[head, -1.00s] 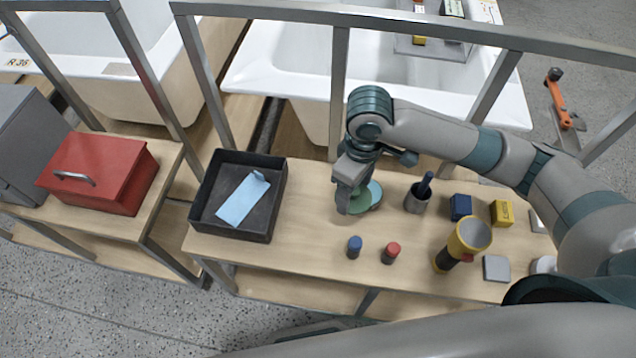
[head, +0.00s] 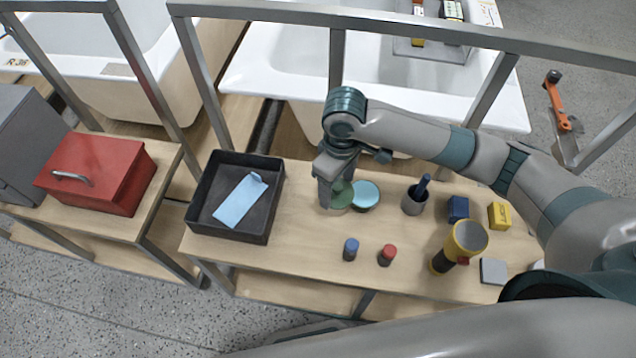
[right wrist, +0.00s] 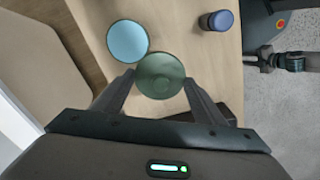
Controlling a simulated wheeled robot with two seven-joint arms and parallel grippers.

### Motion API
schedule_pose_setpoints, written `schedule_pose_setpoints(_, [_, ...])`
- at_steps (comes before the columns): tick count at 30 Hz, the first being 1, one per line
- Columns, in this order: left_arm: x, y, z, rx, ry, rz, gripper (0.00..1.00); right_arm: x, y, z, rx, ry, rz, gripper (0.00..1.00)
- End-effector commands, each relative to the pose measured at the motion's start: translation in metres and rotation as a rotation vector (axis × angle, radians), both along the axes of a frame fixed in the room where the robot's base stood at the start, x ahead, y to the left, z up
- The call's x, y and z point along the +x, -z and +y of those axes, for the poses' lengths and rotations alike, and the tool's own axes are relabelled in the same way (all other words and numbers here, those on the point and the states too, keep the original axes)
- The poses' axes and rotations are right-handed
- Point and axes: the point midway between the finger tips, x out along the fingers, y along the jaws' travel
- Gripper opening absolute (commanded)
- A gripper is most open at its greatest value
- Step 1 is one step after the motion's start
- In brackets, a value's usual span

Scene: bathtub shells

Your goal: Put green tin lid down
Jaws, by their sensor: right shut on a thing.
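The green tin lid (head: 341,194) is a round, dark green disc. My right gripper (head: 326,197) is shut on it; in the right wrist view the lid (right wrist: 160,76) sits between the two fingertips (right wrist: 159,80). The lid is at or a little above the wooden table; I cannot tell whether it touches. A round tin with a light blue top (head: 365,195) stands just right of the lid, and it also shows in the right wrist view (right wrist: 127,41). My left gripper is not in view.
A black tray (head: 274,212) with a light blue cloth (head: 240,200) is left of the gripper. Bare table lies between tray and lid.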

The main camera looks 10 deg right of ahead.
Motion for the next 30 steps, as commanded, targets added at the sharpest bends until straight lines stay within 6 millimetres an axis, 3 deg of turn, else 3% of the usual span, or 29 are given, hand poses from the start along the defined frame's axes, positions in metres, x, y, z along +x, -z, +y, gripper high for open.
schedule_pose_setpoints(6, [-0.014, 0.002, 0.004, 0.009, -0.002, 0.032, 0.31, 0.036, 0.023, 0.02, 0.0, 0.001, 0.001, 0.43])
schedule_pose_setpoints(12, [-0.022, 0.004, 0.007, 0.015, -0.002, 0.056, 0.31, 0.056, 0.038, 0.03, 0.0, 0.0, 0.0, 0.43])
schedule_pose_setpoints(26, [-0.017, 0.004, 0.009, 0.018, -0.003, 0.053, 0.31, 0.06, 0.043, 0.032, -0.001, 0.0, 0.001, 0.43])
schedule_pose_setpoints(30, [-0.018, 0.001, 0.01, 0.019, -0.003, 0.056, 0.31, 0.06, 0.053, 0.032, -0.001, 0.0, 0.002, 0.43])
